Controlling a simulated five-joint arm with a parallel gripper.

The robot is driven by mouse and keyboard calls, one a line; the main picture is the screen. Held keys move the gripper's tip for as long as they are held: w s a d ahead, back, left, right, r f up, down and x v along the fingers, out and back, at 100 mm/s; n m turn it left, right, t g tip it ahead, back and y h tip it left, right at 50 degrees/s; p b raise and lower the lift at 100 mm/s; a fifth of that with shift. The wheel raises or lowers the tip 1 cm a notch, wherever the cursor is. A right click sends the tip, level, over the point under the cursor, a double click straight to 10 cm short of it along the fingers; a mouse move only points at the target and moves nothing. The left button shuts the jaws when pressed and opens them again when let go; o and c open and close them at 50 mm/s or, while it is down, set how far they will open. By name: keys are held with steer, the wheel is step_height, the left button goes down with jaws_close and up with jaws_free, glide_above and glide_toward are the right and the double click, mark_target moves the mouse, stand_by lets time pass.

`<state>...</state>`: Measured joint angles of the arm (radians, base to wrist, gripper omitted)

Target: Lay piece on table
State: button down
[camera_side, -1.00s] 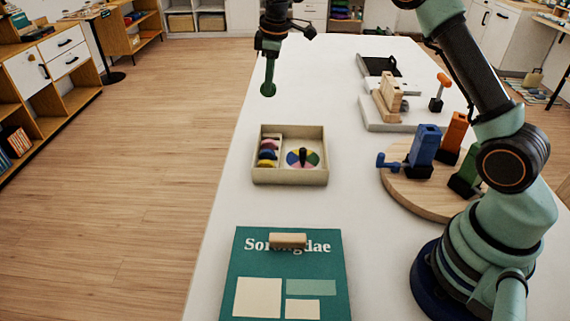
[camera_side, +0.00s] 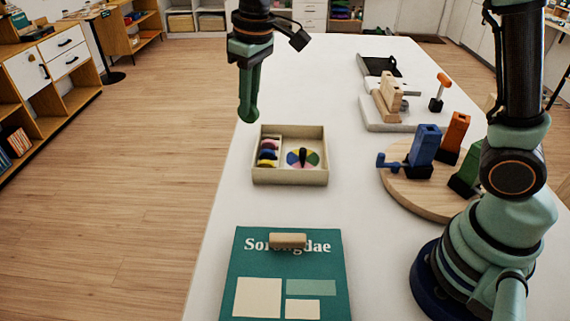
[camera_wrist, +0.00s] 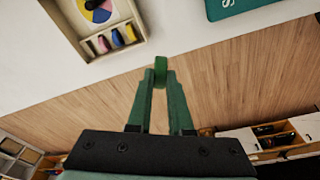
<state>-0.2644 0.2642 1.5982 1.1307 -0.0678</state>
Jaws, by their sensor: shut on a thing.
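My gripper (camera_side: 248,112) is shut on a small dark green piece (camera_wrist: 160,71), which shows between the fingertips in the wrist view. In the side view the piece is hard to tell from the green fingers. The gripper hangs above and behind the beige tray, near the left edge of the white table (camera_side: 225,209). In the wrist view, the piece appears against the table's edge, with wooden floor behind the fingers.
A beige tray (camera_side: 290,179) holds a colored wheel and several colored pieces in a side compartment. A teal booklet (camera_side: 262,266) with a wooden block (camera_side: 288,241) on it lies in front. A round wooden board (camera_side: 410,194) with colored blocks stands right. Bare table lies between tray and booklet.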

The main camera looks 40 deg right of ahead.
steer(key=shift+m, duration=0.5)
steer(key=s+f, duration=0.1)
steer(key=f, duration=0.6)
steer(key=s+a+f, duration=0.1)
steer(key=f, duration=0.5)
steer(key=s+a+f, duration=0.1)
steer(key=f, duration=0.6)
steer(key=shift+s+f, duration=0.3)
steer(key=shift+f, duration=0.1)
steer(key=c, duration=0.8)
jaws_free()
steer(key=shift+c, duration=0.2)
